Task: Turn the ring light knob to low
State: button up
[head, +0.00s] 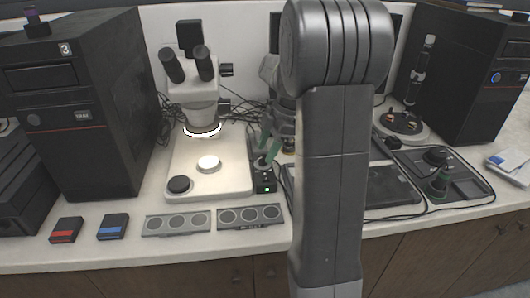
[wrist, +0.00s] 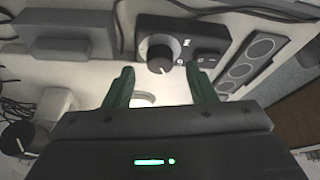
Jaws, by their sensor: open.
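The ring light (head: 202,130) glows under the microscope head. The knob's exact setting is too small to read.
The microscope base (head: 212,185) is close on the left, with a dark round disc on it. Two grey trays with round wells (head: 250,216) lie in front. Cables run behind the box. My arm hides part of the bench to the right.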

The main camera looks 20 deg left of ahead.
jog(key=v, duration=1.1)
jog(key=shift+r+p, duration=0.35)
jog(key=shift+p, duration=0.1)
jog(key=b+x, duration=0.1)
jog(key=x, duration=1.3)
jog(key=shift+w+d, duration=0.1)
jog(key=shift+d, duration=0.05)
jog(key=shift+r, duration=0.1)
